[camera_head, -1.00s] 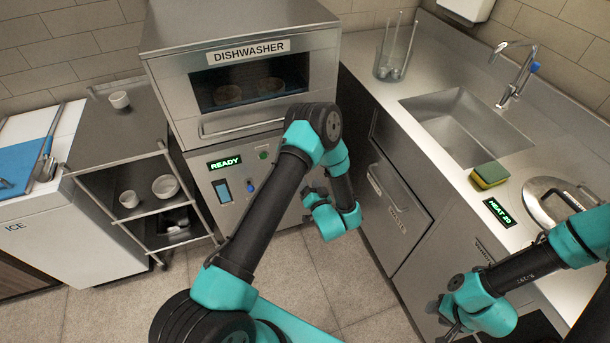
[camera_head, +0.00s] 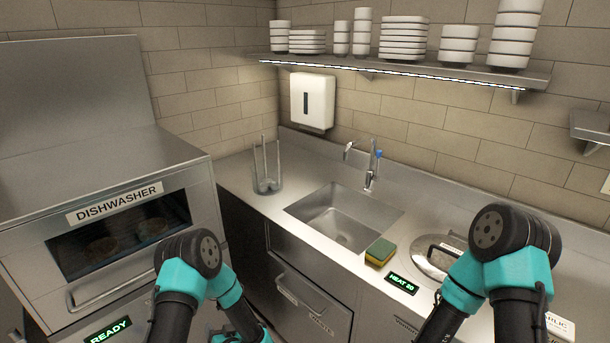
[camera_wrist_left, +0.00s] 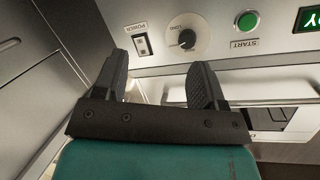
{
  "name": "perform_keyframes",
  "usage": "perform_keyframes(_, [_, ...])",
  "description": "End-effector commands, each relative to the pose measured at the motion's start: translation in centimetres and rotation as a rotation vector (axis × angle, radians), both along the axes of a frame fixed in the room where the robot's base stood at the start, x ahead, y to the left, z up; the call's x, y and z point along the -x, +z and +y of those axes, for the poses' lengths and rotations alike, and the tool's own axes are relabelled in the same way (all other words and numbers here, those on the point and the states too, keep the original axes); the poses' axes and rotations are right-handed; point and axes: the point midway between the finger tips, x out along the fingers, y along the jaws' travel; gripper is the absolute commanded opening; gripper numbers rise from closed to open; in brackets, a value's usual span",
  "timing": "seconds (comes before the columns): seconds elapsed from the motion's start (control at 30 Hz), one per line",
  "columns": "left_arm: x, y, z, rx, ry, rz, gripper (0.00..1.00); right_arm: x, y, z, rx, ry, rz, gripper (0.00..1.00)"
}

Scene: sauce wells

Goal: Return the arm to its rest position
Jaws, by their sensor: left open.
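My left gripper shows in the left wrist view (camera_wrist_left: 162,65), its two dark fingers apart with nothing between them. My right arm (camera_head: 500,260) is bent at the lower right, over the counter's front. Its gripper is below the frame.
The counter holds a sink (camera_head: 340,220) with a faucet (camera_head: 370,170), a yellow-green sponge (camera_head: 380,252), a round metal lid (camera_head: 435,255) and a clear container (camera_head: 267,175). Stacked white dishes (camera_head: 403,40) stand on the wall shelf (camera_head: 440,72). A waste drawer (camera_head: 310,305) is below the counter.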

Motion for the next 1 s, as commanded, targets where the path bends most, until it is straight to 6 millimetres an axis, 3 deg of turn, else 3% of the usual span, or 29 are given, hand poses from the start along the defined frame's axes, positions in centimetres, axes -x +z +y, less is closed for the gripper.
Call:
perform_keyframes(0.23, [2.4, -2.4, -1.4, 0.391, -0.159, 0.196, 0.64, 0.0, 0.0, 0.0, 0.0, 0.0, 0.0, 0.43])
perform_keyframes(0.43, [6.9, -3.5, -3.5, 0.677, -0.238, 0.417, 0.64, 0.0, 0.0, 0.0, 0.0, 0.0, 0.0, 0.43])
perform_keyframes(0.8, [18.8, -2.1, -6.1, 1.042, -0.257, 0.901, 0.64, 0.0, 0.0, 0.0, 0.0, 0.0, 0.0, 0.43])
perform_keyframes(1.0, [21.5, -1.4, -6.4, 1.087, -0.246, 1.008, 0.64, 0.0, 0.0, 0.0, 0.0, 0.0, 0.0, 0.43])
